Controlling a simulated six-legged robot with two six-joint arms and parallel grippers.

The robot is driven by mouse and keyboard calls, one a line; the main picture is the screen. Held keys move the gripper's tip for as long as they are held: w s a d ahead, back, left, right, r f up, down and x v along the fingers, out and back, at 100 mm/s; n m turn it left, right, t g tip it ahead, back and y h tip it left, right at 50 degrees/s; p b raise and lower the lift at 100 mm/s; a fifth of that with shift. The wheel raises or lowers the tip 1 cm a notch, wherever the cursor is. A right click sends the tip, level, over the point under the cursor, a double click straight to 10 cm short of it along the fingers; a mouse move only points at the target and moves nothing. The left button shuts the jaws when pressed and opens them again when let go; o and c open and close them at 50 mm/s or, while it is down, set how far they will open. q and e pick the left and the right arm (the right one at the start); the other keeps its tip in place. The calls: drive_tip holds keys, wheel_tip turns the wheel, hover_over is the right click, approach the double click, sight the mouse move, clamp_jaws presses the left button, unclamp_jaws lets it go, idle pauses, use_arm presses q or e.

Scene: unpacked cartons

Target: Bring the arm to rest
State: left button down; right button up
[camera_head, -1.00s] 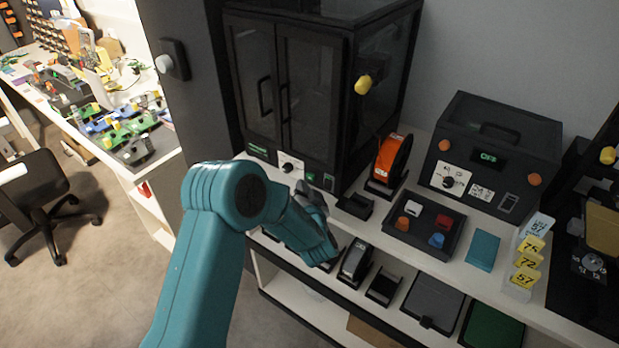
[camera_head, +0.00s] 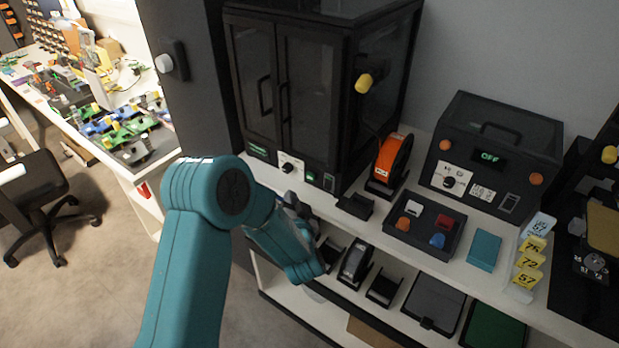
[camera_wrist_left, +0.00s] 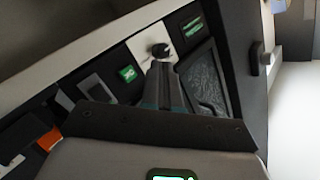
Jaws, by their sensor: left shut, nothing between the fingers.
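My left arm is teal and comes up from the bottom of the head view, bent at the elbow. Its left gripper (camera_head: 292,199) is dark, partly hidden behind my wrist, in front of the shelf edge below the black cabinet (camera_head: 290,95). In the left wrist view the gripper's fingers (camera_wrist_left: 163,68) are together with nothing between them. They point towards the cabinet's lower panel, with a black knob (camera_wrist_left: 160,50) on a white plate just past the tips. I cannot tell the gap between the tips and the panel. My right gripper is in neither view.
The shelf holds an orange spool (camera_head: 393,160), a black tray (camera_head: 424,228) of small coloured parts and a black box reading OFF (camera_head: 489,157). Black holders (camera_head: 355,262) stand on the lower level.

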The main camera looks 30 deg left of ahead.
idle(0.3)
use_arm(q)
drive_tip(key=s+d+f+m+g+h, duration=0.1)
drive_tip(key=s+d+f+g+h, duration=0.1)
drive_tip(key=s+d+f+h, duration=0.5)
drive_tip(key=s+d+f+m+g+h, duration=0.15)
drive_tip(key=d+f, duration=0.35)
drive_tip(key=f, duration=0.5)
drive_tip(key=s+d+f+n+g+h, duration=0.2)
drive_tip(key=s+d+g+h, duration=0.1)
drive_tip(key=s, duration=0.6)
drive_tip(key=s+d+f+n+g+h, duration=0.1)
drive_tip(key=s+d+f+g+h, duration=0.2)
drive_tip(key=s+d+g, duration=0.2)
drive_tip(key=s+d, duration=0.2)
drive_tip(key=s, duration=0.2)
drive_tip(key=shift+s+d+f+n, duration=0.15)
drive_tip(key=shift+s+d+n, duration=0.1)
drive_tip(key=shift+d+n, duration=0.15)
drive_tip(key=shift+g, duration=0.25)
